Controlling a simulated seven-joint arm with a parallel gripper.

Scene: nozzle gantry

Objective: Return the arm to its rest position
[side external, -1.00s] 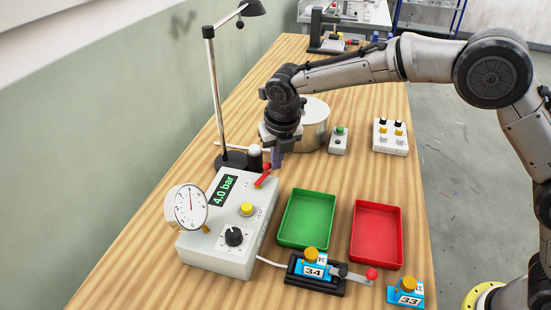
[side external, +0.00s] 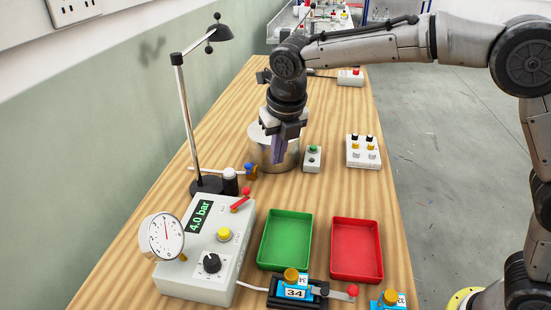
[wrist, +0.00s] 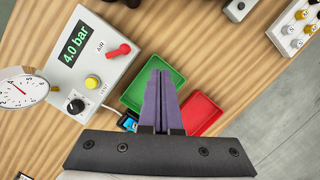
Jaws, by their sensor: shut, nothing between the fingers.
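My gripper (side external: 278,149) is shut and empty. In the side view it hangs pointing down in front of the silver cylinder (side external: 262,146), above the table. In the wrist view its purple fingers (wrist: 162,100) are together, seen over the green tray (wrist: 133,98) and the red tray (wrist: 207,108), hiding part of both. The control box (side external: 206,245) reads 4.0 bar, with a round gauge (side external: 163,237) and a red lever (side external: 240,201). It also shows in the wrist view (wrist: 95,75).
A blue block numbered 34 (side external: 295,292) sits in a black fixture at the front, with another blue block (side external: 388,302) to its right. A lamp (side external: 183,110) stands at left. A small button box (side external: 312,160) and a knob panel (side external: 364,152) lie right of the cylinder.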

